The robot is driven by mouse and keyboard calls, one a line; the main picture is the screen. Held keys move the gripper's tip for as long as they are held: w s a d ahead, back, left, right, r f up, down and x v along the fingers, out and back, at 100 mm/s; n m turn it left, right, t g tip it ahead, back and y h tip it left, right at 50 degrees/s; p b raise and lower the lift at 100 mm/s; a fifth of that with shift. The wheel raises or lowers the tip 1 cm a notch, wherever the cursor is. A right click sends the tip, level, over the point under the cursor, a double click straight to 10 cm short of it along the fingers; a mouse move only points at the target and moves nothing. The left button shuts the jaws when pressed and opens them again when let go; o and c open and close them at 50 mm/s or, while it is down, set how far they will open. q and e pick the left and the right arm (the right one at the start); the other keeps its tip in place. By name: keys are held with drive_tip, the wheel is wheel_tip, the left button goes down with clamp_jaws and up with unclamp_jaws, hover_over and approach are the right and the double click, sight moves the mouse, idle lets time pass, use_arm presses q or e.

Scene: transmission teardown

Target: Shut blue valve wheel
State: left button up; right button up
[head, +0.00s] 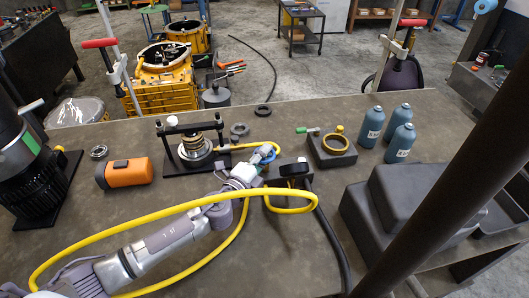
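A small blue curved piece (267,151), which looks like the rim of the blue valve wheel, shows on the bench at the middle of the head view, beside the yellow hose. It is small and partly covered, so its turn position cannot be told. My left arm reaches in from the lower left, and my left gripper (246,171) is right at the wheel, overlapping it in the picture. Its fingertips are too small and crowded to show whether they are open, shut or touching the wheel. My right gripper is not seen.
The yellow hose (110,232) loops across my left arm. A black fixture (294,170) stands just right of the wheel. A press stand (196,152) is behind. An orange box (129,173), several blue-grey bottles (400,143) and a dark case (400,215) also occupy the bench.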

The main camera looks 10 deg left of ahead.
use_arm(q)
drive_tip(key=shift+w, duration=0.1)
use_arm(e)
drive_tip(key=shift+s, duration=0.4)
use_arm(q)
clamp_jaws()
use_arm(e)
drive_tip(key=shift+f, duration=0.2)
